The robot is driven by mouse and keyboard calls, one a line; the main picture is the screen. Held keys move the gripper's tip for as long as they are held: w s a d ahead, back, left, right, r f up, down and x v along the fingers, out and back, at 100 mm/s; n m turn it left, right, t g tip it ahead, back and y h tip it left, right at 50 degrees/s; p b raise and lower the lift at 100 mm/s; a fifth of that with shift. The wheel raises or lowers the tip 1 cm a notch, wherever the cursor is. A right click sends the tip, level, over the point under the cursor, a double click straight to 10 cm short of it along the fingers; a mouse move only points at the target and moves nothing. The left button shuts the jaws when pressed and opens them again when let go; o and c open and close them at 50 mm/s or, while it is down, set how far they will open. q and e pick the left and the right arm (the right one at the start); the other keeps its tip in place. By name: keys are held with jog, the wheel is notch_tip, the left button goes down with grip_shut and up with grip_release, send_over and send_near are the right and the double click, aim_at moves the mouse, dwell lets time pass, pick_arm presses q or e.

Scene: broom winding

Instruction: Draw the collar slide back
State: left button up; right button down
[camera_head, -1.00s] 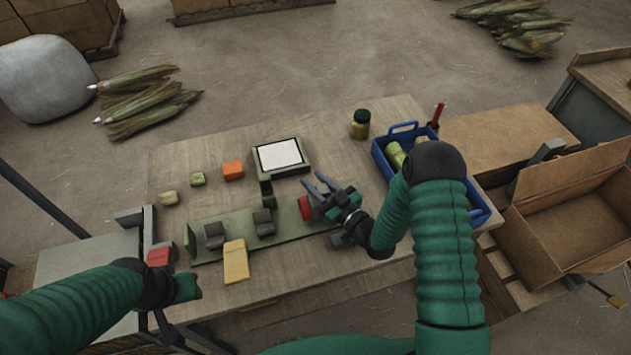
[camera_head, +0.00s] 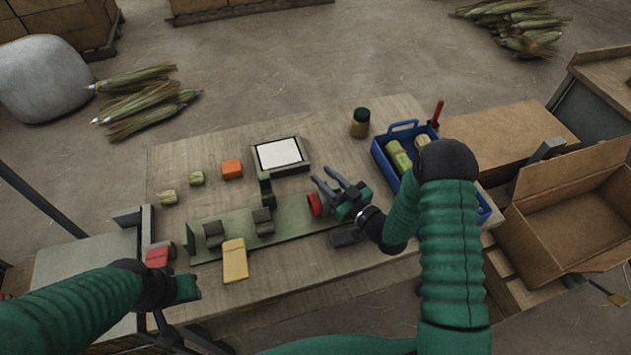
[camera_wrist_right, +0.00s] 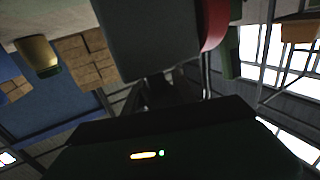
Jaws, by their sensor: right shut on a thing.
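The collar slide shows as a red round piece (camera_head: 314,204) at the right part of a long green fixture (camera_head: 290,220). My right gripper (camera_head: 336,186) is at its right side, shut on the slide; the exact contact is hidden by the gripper. In the right wrist view a red curved edge (camera_wrist_right: 214,24) shows beside a large grey block-like shape close to the camera. My left gripper (camera_head: 186,289) is low at the left, near the table's front edge, apart from the fixture; its fingers do not show clearly.
Grey blocks (camera_head: 263,221) and a dark green post (camera_head: 266,186) stand along the fixture. A yellow block (camera_head: 235,260) lies at its front.

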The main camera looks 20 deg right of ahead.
jog(key=shift+w+d, duration=0.1)
jog(key=shift+d, duration=1.1)
jog(key=c, duration=1.3)
grip_release()
jog(key=shift+o, duration=1.4)
jog(key=shift+d, duration=0.15)
